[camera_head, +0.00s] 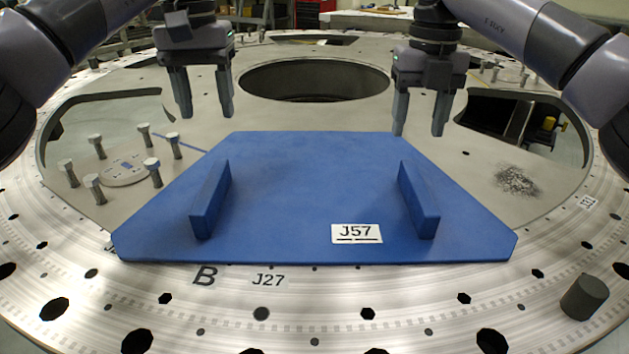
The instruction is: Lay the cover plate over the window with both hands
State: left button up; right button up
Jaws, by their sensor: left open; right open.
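The blue cover plate (310,190) lies flat on the near part of the metal turret plate (320,300). It has two upright blue grips, a left one (211,200) and a right one (418,200), and a white label reading J57 (357,233). Whatever lies under the plate is hidden. My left gripper (206,112) is open and empty, beyond the left grip and apart from the plate. My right gripper (420,130) is open and empty, beyond the right grip. Both point downward. Open windows show at the left (95,97) and right (530,95) edges.
A large round hole (315,80) lies behind the cover plate. Several upright bolts (97,146) stand at the left around a small disc (124,170). A dark cylinder (584,297) stands at the near right. Dark shavings (516,181) lie to the right.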

jog(key=shift+r, duration=1.25)
pick_arm(q)
notch_tip(320, 180, up, 8)
jog(key=p, duration=1.1)
pick_arm(e)
notch_tip(320, 180, up, 11)
jog(key=shift+r, duration=0.15)
pick_arm(q)
jog(key=shift+s+f, duration=0.1)
jog(key=shift+s, duration=0.05)
pick_arm(e)
jog(key=shift+s, duration=0.1)
